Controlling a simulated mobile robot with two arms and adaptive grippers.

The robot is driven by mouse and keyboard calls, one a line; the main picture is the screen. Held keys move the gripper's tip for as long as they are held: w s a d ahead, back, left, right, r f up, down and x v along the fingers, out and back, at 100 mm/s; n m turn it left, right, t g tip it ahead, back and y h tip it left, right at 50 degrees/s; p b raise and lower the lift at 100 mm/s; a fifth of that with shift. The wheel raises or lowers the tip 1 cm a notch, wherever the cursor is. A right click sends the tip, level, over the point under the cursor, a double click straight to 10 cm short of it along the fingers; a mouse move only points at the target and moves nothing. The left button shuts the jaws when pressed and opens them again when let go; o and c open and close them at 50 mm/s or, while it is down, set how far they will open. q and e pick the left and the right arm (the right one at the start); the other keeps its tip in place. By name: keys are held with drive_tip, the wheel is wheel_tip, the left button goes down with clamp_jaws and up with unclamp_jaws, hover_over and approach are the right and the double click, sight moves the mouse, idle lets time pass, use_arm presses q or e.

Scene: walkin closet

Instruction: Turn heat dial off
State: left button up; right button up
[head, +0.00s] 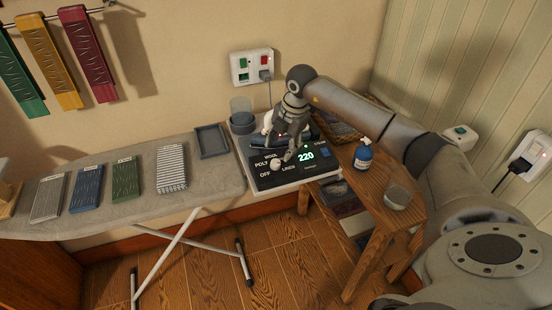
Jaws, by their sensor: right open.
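A black control panel (259,178) lies on a pale base at the right end of the ironing board. It bears the labels WOOL, POLY, OFF and LINEN, and a green display (306,156) reads 220. The heat dial (275,163) is a small pale knob among the labels; its pointer is too small to read. My right gripper (288,156) hangs over the panel, pointing down, with its fingertips close to the dial's upper right. It is open; whether it touches the dial I cannot tell. My left gripper is out of view.
Folded cloths, including a striped one (171,168), and a grey tray (211,141) lie on the ironing board (215,179). A clear water container (241,115) stands behind the panel. A blue bottle (363,156) and a glass bowl (396,197) stand on the wooden table (375,217) at right.

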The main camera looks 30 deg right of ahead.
sight(276, 162)
drive_tip(key=p+x, duration=0.1)
drive_tip(key=x, duration=0.6)
drive_tip(key=shift+w+f, duration=0.1)
drive_tip(key=shift+f, duration=0.2)
drive_tip(key=shift+c, duration=0.2)
drive_tip(key=c, duration=1)
